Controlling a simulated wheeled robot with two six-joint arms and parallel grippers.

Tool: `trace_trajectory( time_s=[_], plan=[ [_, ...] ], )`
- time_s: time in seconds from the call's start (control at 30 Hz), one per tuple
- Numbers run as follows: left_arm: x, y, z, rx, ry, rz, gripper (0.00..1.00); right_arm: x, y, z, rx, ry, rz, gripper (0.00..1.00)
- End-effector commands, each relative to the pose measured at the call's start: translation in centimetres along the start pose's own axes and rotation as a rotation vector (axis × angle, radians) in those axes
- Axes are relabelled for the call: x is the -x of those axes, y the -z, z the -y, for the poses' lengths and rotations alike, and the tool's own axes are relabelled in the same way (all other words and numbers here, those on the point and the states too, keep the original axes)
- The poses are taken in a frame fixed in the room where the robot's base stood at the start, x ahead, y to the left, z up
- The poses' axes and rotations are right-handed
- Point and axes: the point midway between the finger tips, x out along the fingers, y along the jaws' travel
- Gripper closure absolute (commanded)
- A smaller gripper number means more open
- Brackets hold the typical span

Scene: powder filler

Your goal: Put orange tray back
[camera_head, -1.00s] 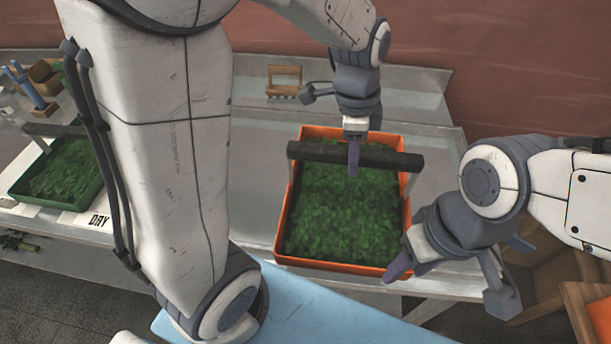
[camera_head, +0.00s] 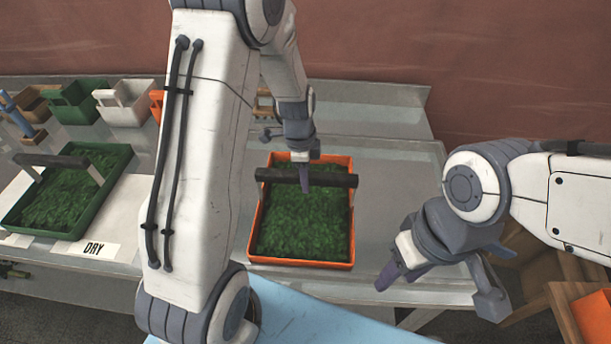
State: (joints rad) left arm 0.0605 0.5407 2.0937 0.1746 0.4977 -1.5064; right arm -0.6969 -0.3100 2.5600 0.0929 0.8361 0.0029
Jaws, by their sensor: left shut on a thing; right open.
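The orange tray (camera_head: 301,263), filled with green leafy bits, sits at the middle of the grey bench. A dark handle bar (camera_head: 335,181) spans its far part. My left gripper (camera_head: 304,176) comes down from above and is shut on this handle bar; one purple finger shows on the near side of the bar. Whether the tray touches the bench cannot be told. My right gripper (camera_head: 393,272) is open and empty, to the right of the tray's near right corner and apart from it.
A green tray (camera_head: 115,160) with similar contents stands at left by a "DRY" label (camera_head: 94,248). Small green (camera_head: 78,103) and white (camera_head: 124,104) boxes stand behind it. Bench to the right of the orange tray is clear. An orange bin (camera_head: 594,318) is at lower right.

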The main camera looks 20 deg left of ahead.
Motion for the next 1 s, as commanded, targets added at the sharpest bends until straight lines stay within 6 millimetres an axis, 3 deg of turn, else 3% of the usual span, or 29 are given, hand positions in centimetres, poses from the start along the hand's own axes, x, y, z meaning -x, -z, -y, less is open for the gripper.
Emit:
trace_trajectory(
  time_s=[0.43, 0.47, 0.53, 0.83, 1.0],
  plan=[
    [-1.0, -0.1, 0.1, -0.001, 0.003, 0.000, 1.00, -0.2, 0.0, 0.0, 0.000, 0.000, 0.000, 0.50],
    [-1.1, -0.1, 0.0, -0.001, 0.002, 0.000, 0.59, -0.2, 0.0, 0.0, 0.000, 0.000, 0.000, 0.50],
    [-0.9, -0.1, 0.0, -0.001, 0.002, 0.000, 0.33, 0.0, 0.0, 0.0, 0.000, 0.000, 0.000, 0.50],
    [-0.9, -0.1, 0.0, 0.000, 0.002, 0.000, 0.33, 0.0, 0.0, 0.0, 0.000, 0.000, 0.000, 0.50],
    [0.2, 0.0, 0.1, 0.000, 0.006, -0.002, 0.33, 0.0, 0.0, 0.0, 0.000, 0.000, 0.000, 0.50]
  ],
)
